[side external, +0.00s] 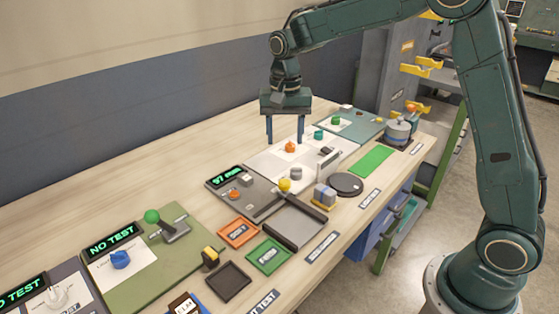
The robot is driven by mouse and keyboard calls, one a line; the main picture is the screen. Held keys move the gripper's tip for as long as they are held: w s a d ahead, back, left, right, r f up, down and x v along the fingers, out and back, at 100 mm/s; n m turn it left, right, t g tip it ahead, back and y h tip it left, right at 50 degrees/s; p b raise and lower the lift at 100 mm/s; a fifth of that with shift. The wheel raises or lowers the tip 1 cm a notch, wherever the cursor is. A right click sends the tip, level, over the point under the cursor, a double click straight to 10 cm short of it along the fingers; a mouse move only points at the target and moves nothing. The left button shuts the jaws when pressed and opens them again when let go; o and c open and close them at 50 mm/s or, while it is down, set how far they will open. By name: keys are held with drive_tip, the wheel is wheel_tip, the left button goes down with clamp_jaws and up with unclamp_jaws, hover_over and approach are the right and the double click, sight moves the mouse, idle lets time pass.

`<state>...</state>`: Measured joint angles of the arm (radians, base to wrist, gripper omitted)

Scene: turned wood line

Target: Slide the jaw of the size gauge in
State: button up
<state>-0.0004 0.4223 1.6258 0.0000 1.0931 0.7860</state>
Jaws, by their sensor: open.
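The size gauge (240,207) is a dark grey unit in the middle of the bench, with a lit green display (225,177) that seems to read 97 mm. A dark bar with a yellow ball knob (285,185), which looks like its jaw, lies along the back edge of a bare grey bed (293,222). My gripper (285,141) points straight down behind the gauge, its two fingers apart with nothing held. An orange knob (290,147) on a white panel shows near its fingertips; I cannot tell the height between them. The gripper is apart from the yellow knob.
Orange (238,233) and green (267,254) trays and a dark tray (229,282) lie in front. A grey block on yellow (324,196), a dark disc (345,184) and a green mat (371,161) lie to the right. The bench's back left is clear.

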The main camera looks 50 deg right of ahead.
sight(284, 182)
wheel_tip(284, 182, down, 13)
drive_tip(key=shift+r, duration=0.1)
idle(0.5)
clamp_jaws()
drive_tip(key=shift+a, duration=0.1)
